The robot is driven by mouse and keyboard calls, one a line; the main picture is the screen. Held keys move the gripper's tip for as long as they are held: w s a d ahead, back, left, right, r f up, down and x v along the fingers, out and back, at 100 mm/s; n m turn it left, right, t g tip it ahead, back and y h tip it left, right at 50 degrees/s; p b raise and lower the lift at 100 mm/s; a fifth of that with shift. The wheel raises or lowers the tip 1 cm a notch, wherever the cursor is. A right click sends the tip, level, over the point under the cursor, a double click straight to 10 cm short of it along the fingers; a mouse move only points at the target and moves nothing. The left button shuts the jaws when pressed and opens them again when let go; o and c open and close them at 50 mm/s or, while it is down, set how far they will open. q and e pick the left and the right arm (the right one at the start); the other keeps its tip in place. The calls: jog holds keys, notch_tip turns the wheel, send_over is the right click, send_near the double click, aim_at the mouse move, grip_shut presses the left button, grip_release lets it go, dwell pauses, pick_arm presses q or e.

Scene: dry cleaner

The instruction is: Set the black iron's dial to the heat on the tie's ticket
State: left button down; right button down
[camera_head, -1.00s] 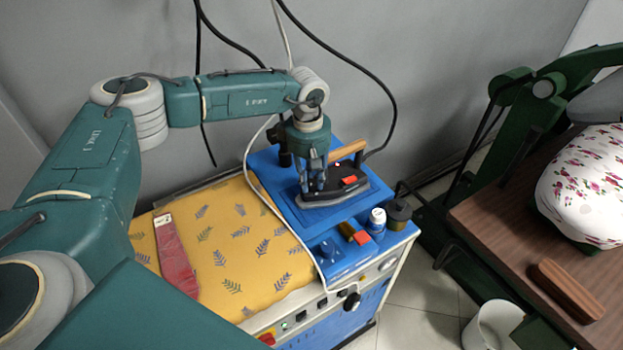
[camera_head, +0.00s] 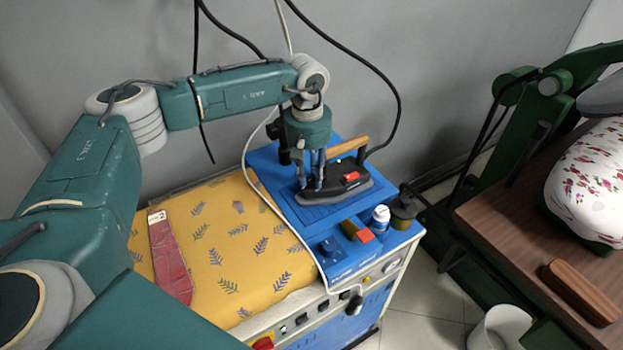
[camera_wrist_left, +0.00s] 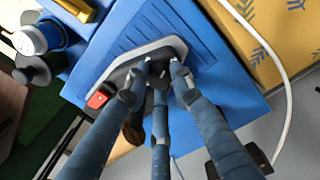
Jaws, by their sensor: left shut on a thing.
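The black iron (camera_head: 333,193) with a wooden handle (camera_head: 348,147) and a red part (camera_head: 351,177) rests on the blue top of the ironing unit. It also shows in the left wrist view (camera_wrist_left: 120,72). My left gripper (camera_head: 310,187) points down at the iron's near left part. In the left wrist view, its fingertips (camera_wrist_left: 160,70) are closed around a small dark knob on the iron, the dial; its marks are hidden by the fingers. The red tie (camera_head: 171,262) lies on the yellow padded cover, with a pale ticket (camera_head: 157,217) at its upper end that seems to read 2. My right gripper is out of view.
A white cord runs along the cover's edge. A green press (camera_head: 520,85) with a brown board (camera_head: 500,212) stands at right.

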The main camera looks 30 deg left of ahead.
aim_at(310, 178)
pick_arm(q)
jog(key=shift+w+r+m, duration=0.15)
jog(key=shift+m, duration=0.25)
jog(key=c, duration=1.5)
grip_release()
jog(key=r, duration=1.1)
jog(key=shift+s+a+r, duration=0.2)
jog(key=shift+r, duration=0.2)
jog(key=shift+o, duration=0.2)
